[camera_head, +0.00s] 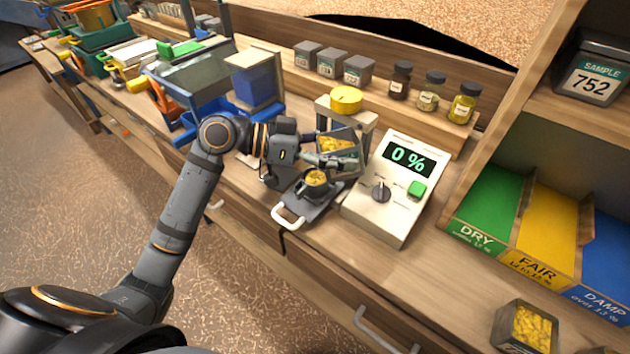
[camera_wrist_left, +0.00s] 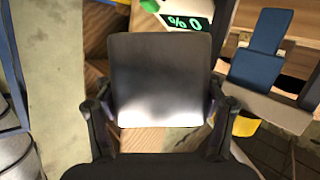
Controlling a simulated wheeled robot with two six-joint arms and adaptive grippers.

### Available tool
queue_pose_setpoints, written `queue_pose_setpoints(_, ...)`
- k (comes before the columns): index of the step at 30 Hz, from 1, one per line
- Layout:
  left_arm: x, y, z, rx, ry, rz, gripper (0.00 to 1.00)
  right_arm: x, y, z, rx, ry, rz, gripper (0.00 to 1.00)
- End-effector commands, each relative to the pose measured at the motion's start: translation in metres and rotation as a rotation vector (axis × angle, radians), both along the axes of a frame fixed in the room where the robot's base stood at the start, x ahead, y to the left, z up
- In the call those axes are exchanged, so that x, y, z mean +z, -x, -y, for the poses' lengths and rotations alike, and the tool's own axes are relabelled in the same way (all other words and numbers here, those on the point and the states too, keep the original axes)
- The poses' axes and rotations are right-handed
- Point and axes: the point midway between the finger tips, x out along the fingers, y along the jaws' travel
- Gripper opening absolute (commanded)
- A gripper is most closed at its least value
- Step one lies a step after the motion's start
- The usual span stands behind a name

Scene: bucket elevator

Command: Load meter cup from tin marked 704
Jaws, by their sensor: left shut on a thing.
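My left gripper (camera_head: 322,152) is shut on an open grey tin (camera_head: 346,136) of yellow grain, held up and appearing tilted above the meter cup. No number shows on this tin. In the left wrist view, my left gripper (camera_wrist_left: 162,108) has its fingers on both sides of the tin's plain grey face (camera_wrist_left: 158,78). The meter cup (camera_head: 316,190) stands below the tin on a dark plate with a white handle (camera_head: 288,217), and yellow grain shows in it. The moisture meter (camera_head: 378,212) beside it reads 0 %. My right gripper is out of view.
A yellow round lid (camera_head: 346,98) sits on a wooden stand behind the tin. Several jars and small tins line the back ledge. An open tin of grain (camera_head: 525,328) stands front right, near the DRY, FAIR and DAMP bays.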

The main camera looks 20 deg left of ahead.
Motion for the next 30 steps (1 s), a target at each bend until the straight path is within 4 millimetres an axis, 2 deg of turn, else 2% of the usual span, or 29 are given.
queue_pose_setpoints(2,0.019,0.003,0.007,-0.006,-0.038,0.021,0.29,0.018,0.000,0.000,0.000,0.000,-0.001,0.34)
queue_pose_setpoints(8,0.045,0.009,0.022,-0.008,-0.119,0.052,0.29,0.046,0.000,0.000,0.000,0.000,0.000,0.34)
queue_pose_setpoints(11,0.031,0.008,0.018,-0.007,-0.237,0.092,0.29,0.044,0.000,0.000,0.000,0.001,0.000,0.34)
queue_pose_setpoints(15,0.026,0.007,0.017,-0.006,-0.267,0.100,0.29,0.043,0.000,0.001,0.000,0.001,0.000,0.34)
queue_pose_setpoints(19,0.033,0.007,0.017,-0.006,-0.264,0.099,0.29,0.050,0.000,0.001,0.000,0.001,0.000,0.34)
queue_pose_setpoints(25,0.056,0.007,0.017,-0.007,-0.263,0.100,0.29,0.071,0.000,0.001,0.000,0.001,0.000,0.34)
queue_pose_setpoints(30,0.057,0.007,0.017,-0.007,-0.263,0.099,0.29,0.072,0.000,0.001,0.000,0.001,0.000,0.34)
